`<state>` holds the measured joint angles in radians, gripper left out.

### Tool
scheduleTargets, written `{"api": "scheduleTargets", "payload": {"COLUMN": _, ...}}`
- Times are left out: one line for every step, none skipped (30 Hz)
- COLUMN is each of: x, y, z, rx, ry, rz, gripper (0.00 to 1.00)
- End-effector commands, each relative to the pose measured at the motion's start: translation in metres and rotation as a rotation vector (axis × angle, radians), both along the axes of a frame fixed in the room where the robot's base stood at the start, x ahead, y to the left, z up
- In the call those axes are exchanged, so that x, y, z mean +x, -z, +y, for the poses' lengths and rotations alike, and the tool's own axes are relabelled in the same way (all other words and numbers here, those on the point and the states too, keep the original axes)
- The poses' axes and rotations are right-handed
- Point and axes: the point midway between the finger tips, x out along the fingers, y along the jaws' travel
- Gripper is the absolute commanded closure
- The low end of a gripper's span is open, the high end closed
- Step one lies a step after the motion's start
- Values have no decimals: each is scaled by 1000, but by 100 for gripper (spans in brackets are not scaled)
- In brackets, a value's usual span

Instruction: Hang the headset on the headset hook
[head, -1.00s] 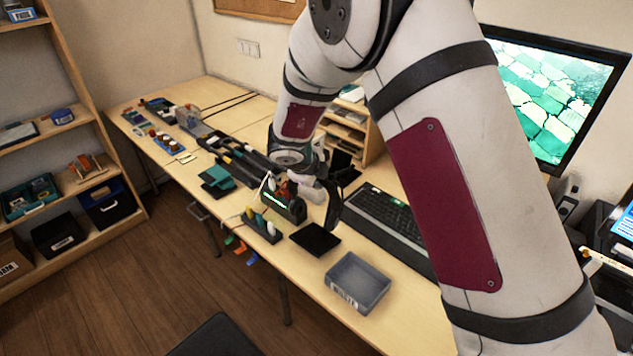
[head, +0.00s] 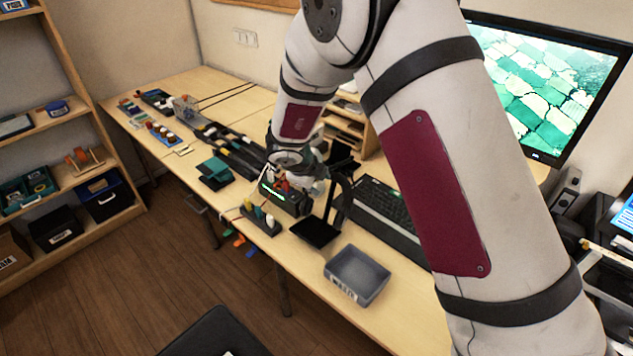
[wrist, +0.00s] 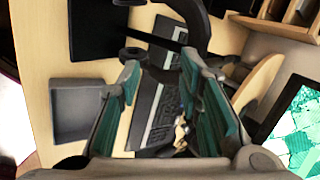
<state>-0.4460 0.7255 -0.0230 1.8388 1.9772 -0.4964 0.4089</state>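The headset (wrist: 199,28) is a black curved band with dark end pieces, at the top middle of the wrist view. My gripper (wrist: 158,68) has its teal-padded fingers around a dark part of it, with the tips apart. In the head view my gripper (head: 298,183) is above the desk, partly hidden by my arm, and the headset (head: 345,188) shows as a dark curved shape just right of it. A black flat base plate (head: 313,232) lies below, and seems to belong to the headset hook. The hook's upper part overlaps the dark headset and cannot be told apart clearly.
A grey tray (head: 357,274) stands in front on the desk. A black keyboard (head: 385,215) lies to the right. A device with a green display (head: 283,196) and a socket block (head: 261,220) are close to my gripper. A monitor (head: 545,85) stands at the back right.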

Motion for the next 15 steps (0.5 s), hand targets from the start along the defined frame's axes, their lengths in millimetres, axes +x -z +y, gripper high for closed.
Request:
{"api": "scheduleTargets", "payload": {"x": 0, "y": 0, "z": 0, "rx": 0, "ry": 1, "rz": -1, "gripper": 67}}
{"api": "scheduleTargets", "payload": {"x": 0, "y": 0, "z": 0, "rx": -1, "ry": 1, "rz": 0, "gripper": 67}}
{"api": "scheduleTargets", "payload": {"x": 0, "y": 0, "z": 0, "rx": -1, "ry": 1, "rz": 0, "gripper": 67}}
{"api": "scheduleTargets", "payload": {"x": 0, "y": -1, "z": 0, "rx": -1, "ry": 1, "rz": 0, "gripper": 67}}
{"api": "scheduleTargets", "payload": {"x": -1, "y": -2, "z": 0, "rx": 0, "ry": 0, "rz": -1, "gripper": 67}}
{"api": "scheduleTargets", "payload": {"x": -2, "y": -4, "z": 1, "rx": 0, "ry": 1, "rz": -1, "gripper": 67}}
{"api": "scheduleTargets", "payload": {"x": -3, "y": -6, "z": 1, "rx": 0, "ry": 1, "rz": -1, "gripper": 67}}
{"api": "scheduleTargets", "payload": {"x": -4, "y": -9, "z": 2, "rx": 1, "ry": 0, "rz": -2, "gripper": 67}}
{"api": "scheduleTargets", "payload": {"x": -6, "y": -13, "z": 4, "rx": 2, "ry": 1, "rz": -2, "gripper": 67}}
{"api": "scheduleTargets", "payload": {"x": -8, "y": -17, "z": 5, "rx": 3, "ry": 0, "rz": -3, "gripper": 67}}
{"api": "scheduleTargets", "payload": {"x": -11, "y": -22, "z": 7, "rx": 3, "ry": 1, "rz": -4, "gripper": 67}}
{"api": "scheduleTargets", "payload": {"x": -14, "y": -28, "z": 8, "rx": 2, "ry": 1, "rz": -3, "gripper": 67}}
{"api": "scheduleTargets", "payload": {"x": -17, "y": -33, "z": 10, "rx": 2, "ry": 0, "rz": -4, "gripper": 67}}
{"api": "scheduleTargets", "payload": {"x": -20, "y": -39, "z": 12, "rx": 3, "ry": 0, "rz": -4, "gripper": 67}}
{"api": "scheduleTargets", "payload": {"x": -25, "y": -46, "z": 15, "rx": 3, "ry": 1, "rz": -4, "gripper": 67}}
